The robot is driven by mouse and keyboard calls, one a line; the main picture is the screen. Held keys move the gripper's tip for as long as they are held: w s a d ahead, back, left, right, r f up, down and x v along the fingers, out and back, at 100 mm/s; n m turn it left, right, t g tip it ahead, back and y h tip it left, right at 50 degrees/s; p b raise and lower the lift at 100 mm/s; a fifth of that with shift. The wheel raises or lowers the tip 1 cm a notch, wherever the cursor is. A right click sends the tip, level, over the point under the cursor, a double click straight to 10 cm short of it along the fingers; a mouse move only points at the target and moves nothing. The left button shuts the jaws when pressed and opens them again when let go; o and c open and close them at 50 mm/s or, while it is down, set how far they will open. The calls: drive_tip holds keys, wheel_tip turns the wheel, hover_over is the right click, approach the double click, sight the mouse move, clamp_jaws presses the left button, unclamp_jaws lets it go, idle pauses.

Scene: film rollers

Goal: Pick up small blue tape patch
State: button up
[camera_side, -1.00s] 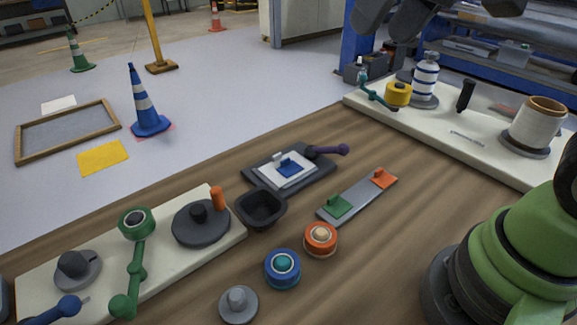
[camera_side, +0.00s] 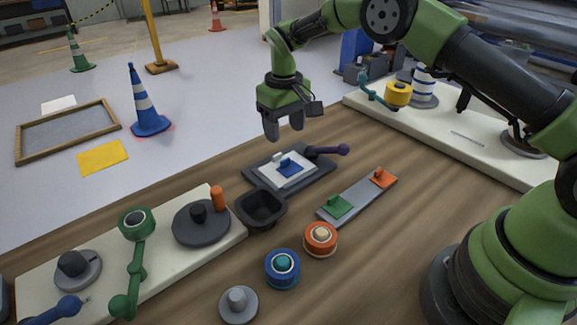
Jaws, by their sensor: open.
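The small blue tape patch (camera_side: 291,169) lies on a white sheet (camera_side: 299,181) on a dark grey pad (camera_side: 322,179) near the middle of the table. A small blue tab stands up from the patch. My gripper (camera_side: 284,131) is in the air above and slightly behind the pad, fingers pointing down. A small white block sits at the sheet's back edge, beside the patch.
A black bowl (camera_side: 261,209) stands in front. A grey strip (camera_side: 359,197) bears green and orange patches. Blue (camera_side: 283,268) and orange (camera_side: 320,239) rolls stand nearer. White boards with fixtures lie left (camera_side: 172,272) and right (camera_side: 440,124).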

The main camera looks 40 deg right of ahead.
sight(287, 166)
wheel_tip(287, 166, down, 8)
drive_tip(key=shift+s+d+f, duration=0.1)
drive_tip(key=shift+d+f, duration=0.05)
idle(0.3)
drive_tip(key=c, duration=1.1)
